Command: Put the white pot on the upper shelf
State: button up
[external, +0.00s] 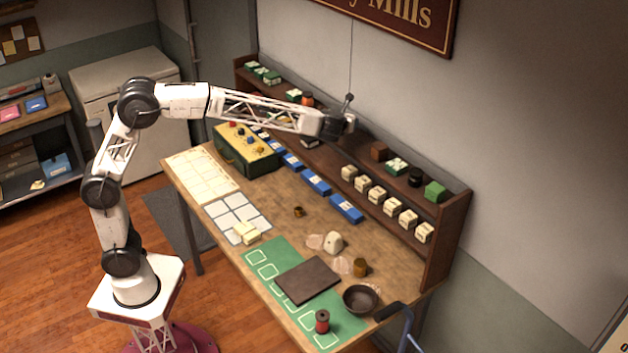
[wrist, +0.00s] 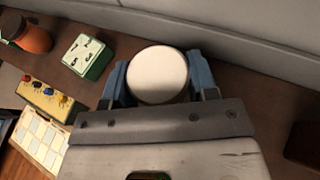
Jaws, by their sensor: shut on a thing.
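The white pot (wrist: 158,72) shows in the wrist view as a round, pale top between the two blue-grey fingers of my gripper (wrist: 159,84). My gripper is shut on it. In the external view my gripper (external: 346,122) is at the upper shelf (external: 358,142) of the dark wooden rack, around the middle of its length. The pot is mostly hidden there by the gripper. I cannot tell whether the pot's base touches the shelf.
On the upper shelf, an orange jar (wrist: 32,38) and a green box (wrist: 88,56) stand left of the pot. A brown block (external: 379,151), a green-and-white box (external: 396,166), a black jar (external: 416,177) and a green box (external: 434,191) stand right. Cream boxes (external: 377,194) line the lower shelf.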

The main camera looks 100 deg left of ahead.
jog(key=shift+f, duration=1.6)
jog(key=shift+f, duration=0.1)
jog(key=o, duration=1)
jog(key=shift+d, duration=0.1)
jog(key=shift+v, duration=0.75)
jog(key=v, duration=1)
jog(key=shift+d+r, duration=0.15)
jog(key=shift+r, duration=0.1)
